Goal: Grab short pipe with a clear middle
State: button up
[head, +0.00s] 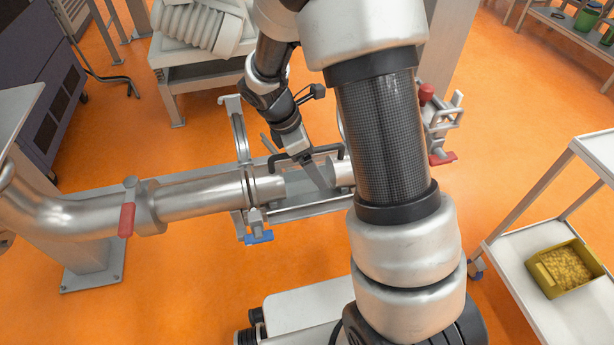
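My gripper (304,160) is in the middle of the head view, pointing down over a gap between two metal pipe ends. The left pipe (205,196) ends in a clamped collar; the right pipe end (340,173) is partly hidden behind my arm. A dark bracket-like part and thin grey parts show around my gripper, too small to tell the finger opening.
White ribbed parts (200,25) lie on a table at the back. A white cart (515,290) at right carries a yellow bin (562,268). A red-handled valve (127,219) is on the left pipe.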

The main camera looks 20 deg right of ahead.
jog(key=shift+f, duration=0.25)
dwell(0.3)
jog(key=c, duration=2.1)
jog(key=shift+r, duration=0.15)
